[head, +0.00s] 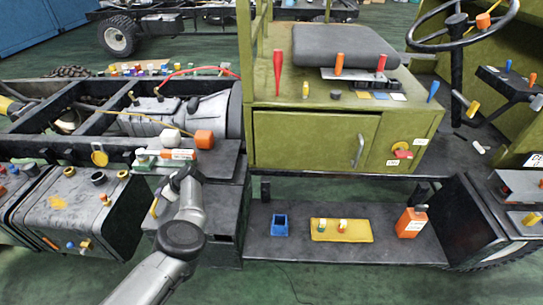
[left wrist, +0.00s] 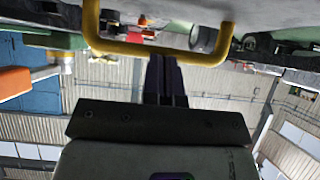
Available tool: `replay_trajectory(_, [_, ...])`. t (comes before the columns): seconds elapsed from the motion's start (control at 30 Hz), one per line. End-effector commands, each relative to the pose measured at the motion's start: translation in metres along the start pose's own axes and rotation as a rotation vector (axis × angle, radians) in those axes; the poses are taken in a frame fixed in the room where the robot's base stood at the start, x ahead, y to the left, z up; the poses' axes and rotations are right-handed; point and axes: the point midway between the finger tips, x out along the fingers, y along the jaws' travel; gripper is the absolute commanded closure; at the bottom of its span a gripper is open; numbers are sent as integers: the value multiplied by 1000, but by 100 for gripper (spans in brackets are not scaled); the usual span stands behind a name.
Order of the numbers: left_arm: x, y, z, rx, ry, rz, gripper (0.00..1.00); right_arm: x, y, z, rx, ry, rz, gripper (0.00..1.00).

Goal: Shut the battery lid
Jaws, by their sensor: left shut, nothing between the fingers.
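My left arm reaches up from the bottom of the head view to a dark box (head: 222,194) beside the olive cabinet. My left gripper (head: 186,176) is at the box's left side, partly hidden by its own wrist. In the left wrist view, its dark fingers (left wrist: 166,82) are together and empty. A yellow handle (left wrist: 160,52) on a grey surface crosses just past the fingertips; I cannot tell whether they touch. A yellow strip, probably this handle, shows left of my wrist (head: 154,207). I cannot make out the battery lid's outline or angle. My right gripper is out of view.
The olive cabinet (head: 290,135) stands right of the box. A dark step (head: 385,248) below it holds a blue bin (head: 280,225), a yellow mat (head: 362,236) and an orange container (head: 411,222). A dark tank (head: 75,207) stands left of my arm. Frame rails lie behind.

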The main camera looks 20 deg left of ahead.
Motion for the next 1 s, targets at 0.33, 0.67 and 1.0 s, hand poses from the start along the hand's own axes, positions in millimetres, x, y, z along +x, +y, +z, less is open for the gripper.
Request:
replay_trajectory(0.33, [5, -3, 5, 3, -6, -4, 100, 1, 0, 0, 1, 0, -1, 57])
replay_trajectory(0.67, [-13, -1, -12, 2, -5, -2, 100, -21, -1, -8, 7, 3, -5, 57])
replay_trajectory(1.0, [-70, 2, -27, 1, -4, 4, 100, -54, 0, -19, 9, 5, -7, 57])
